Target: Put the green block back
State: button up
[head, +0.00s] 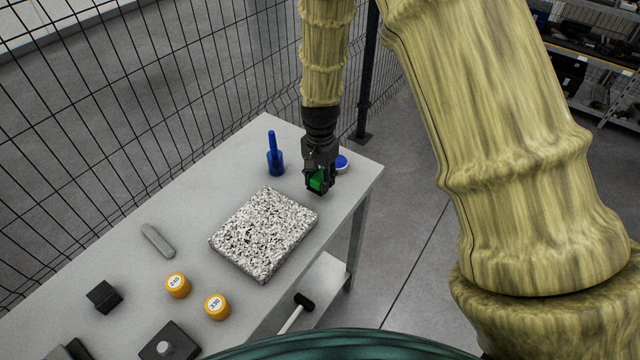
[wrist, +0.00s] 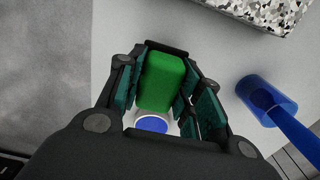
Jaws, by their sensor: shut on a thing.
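The green block (head: 317,181) is held in my gripper (head: 319,184) above the right end of the grey table (head: 225,165). In the wrist view the green block (wrist: 163,80) sits between the two finger pads of my gripper (wrist: 160,85), which is shut on it. A round white-rimmed blue-topped item (head: 342,163) stands just behind my gripper. In the wrist view this blue disc (wrist: 151,124) shows just below the block, partly hidden by the gripper. The height of the block over the table is hard to tell.
A speckled granite slab (head: 264,233) lies left of and nearer than my gripper. A blue handled tool (head: 275,160) stands upright left of my gripper. Two yellow pots (head: 178,286), a grey bar (head: 158,240) and black blocks (head: 104,297) lie farther left. Wire fencing (head: 150,80) runs behind the table.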

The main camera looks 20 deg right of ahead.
aim_at(320, 176)
jog(key=shift+f+p, duration=0.85)
jog(key=shift+f, duration=0.85)
jog(key=shift+f, duration=0.15)
jog(key=o, duration=1)
jog(key=shift+r, duration=0.25)
jog(key=shift+r+b, duration=2.15)
jog(key=shift+r, duration=3.8)
